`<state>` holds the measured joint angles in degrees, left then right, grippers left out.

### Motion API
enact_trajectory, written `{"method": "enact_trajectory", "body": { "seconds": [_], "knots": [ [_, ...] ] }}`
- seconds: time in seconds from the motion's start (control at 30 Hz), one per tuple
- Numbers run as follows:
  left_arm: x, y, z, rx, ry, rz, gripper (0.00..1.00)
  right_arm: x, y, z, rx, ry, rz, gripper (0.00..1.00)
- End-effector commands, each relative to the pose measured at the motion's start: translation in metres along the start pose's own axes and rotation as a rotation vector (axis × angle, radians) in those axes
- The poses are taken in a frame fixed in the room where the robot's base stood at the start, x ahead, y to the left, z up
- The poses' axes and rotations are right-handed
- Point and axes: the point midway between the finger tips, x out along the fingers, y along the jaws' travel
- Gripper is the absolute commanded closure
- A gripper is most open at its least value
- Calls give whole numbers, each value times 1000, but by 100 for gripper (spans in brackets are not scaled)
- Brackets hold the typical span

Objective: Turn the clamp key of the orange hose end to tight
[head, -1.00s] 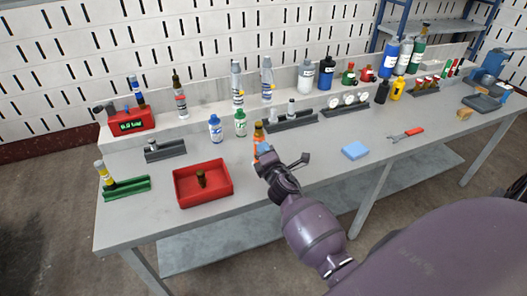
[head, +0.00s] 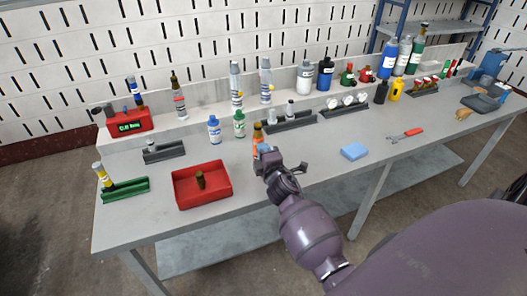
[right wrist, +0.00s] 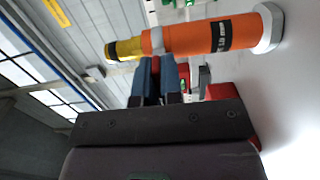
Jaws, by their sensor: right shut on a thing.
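The orange hose end (head: 257,135) stands upright near the front middle of the bench, with a dark top. In the right wrist view the orange hose end (right wrist: 205,37) lies across the picture, with a black label, a brass-yellow tip and a white ring at its base. My left gripper is not in view.
A red tray (head: 184,198) with a dark fitting stands left of my gripper. White-blue (head: 214,131) and white-green (head: 239,125) bottles stand behind it. A blue block (head: 354,152) and a red-handled wrench (head: 411,133) lie to the right.

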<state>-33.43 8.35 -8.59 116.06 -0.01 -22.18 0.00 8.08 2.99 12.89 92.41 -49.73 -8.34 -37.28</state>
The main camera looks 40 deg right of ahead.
Motion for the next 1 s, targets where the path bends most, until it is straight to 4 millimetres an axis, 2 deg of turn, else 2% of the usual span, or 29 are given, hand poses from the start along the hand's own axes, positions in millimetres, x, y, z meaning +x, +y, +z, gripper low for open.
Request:
{"method": "enact_trajectory", "body": {
  "seconds": [0.1, 0.13, 0.3, 0.67, 0.83, 1.0],
  "knots": [
    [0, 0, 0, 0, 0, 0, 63, 0, 0, -1, 1, 1, 0, 100],
    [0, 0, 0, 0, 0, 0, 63, 0, 0, -1, 1, 1, 0, 92],
    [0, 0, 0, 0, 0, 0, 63, 0, 0, -1, 0, 1, 0, 67],
    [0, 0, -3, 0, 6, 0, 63, -4, 0, 0, 0, 1, 0, 67],
    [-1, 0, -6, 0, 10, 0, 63, -24, 0, 0, 0, 0, -1, 67],
    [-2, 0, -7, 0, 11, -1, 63, -56, 0, 0, -1, 0, -2, 67]
  ]
}}
